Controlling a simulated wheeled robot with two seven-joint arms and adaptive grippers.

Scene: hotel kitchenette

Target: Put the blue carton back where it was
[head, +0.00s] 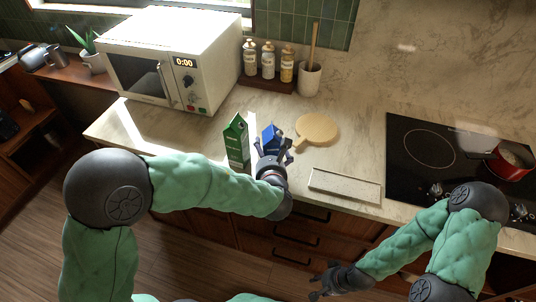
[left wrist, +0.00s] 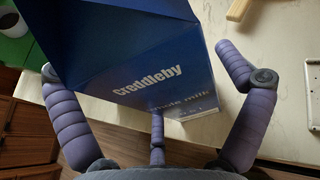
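The blue carton (head: 270,135) stands on the counter between a green carton and a round wooden board. In the left wrist view the carton (left wrist: 140,70) fills the upper middle, with white "Creddleby" lettering facing me. My left gripper (head: 273,147) is at the carton's near side. Its purple fingers (left wrist: 150,85) are spread around the carton; the right finger is clear of it, and the left one is close to its left edge. The carton's far side is hidden. My right gripper (head: 326,281) hangs empty in front of the counter, fingers apart.
The green carton (head: 236,142) stands close at left. The round wooden board (head: 317,129) lies at right, with a pale rectangular tray (head: 344,186) nearer the front edge. A microwave (head: 172,62), bottles (head: 268,60) and a utensil pot (head: 309,79) stand behind. A red pot (head: 510,161) sits on the cooktop (head: 420,175).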

